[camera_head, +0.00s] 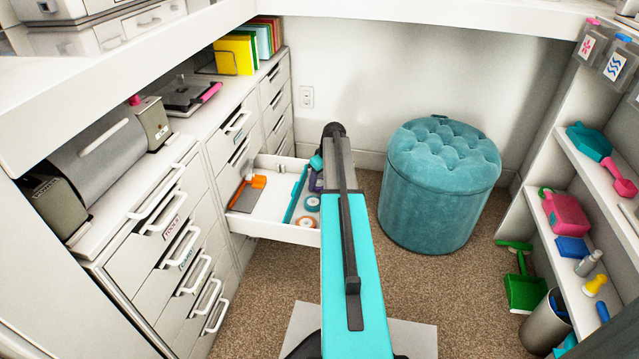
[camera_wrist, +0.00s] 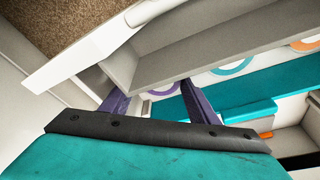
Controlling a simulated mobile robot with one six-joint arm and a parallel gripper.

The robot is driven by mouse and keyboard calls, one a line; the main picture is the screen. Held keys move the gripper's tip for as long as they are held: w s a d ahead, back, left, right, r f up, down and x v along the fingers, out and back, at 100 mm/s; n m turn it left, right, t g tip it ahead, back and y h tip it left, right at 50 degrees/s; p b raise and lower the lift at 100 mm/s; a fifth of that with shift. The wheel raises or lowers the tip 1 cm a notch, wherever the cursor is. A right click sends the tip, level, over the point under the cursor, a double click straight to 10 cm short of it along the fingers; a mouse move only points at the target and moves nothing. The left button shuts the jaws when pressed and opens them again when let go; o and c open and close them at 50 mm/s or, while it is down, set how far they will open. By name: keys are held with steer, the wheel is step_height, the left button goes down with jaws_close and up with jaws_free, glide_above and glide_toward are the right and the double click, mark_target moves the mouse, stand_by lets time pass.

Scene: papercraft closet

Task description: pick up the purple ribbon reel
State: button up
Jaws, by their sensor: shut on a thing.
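The purple ribbon reel (camera_wrist: 160,90) shows as a partial ring between my gripper's two purple fingers in the wrist view. The white drawer wall and the fingers hide most of it. My gripper (camera_wrist: 154,87) reaches down into the open drawer (camera_head: 262,222) and is shut on the reel, with the fingers still spread apart around it. The exact contact is hidden. In the head view my turquoise arm covers most of the gripper at the drawer's right end.
In the drawer, a blue reel (camera_head: 312,203), an orange reel (camera_head: 308,222), a teal strip (camera_head: 296,194) and an orange-handled tool (camera_head: 247,190) lie near my gripper. The drawer walls stand close around it. A teal stool (camera_head: 440,190) stands to the right.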

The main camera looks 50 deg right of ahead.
step_height(320, 180, up, 18)
steer(key=p, duration=0.6)
steer(key=shift+p, duration=0.35)
stand_by(0.4)
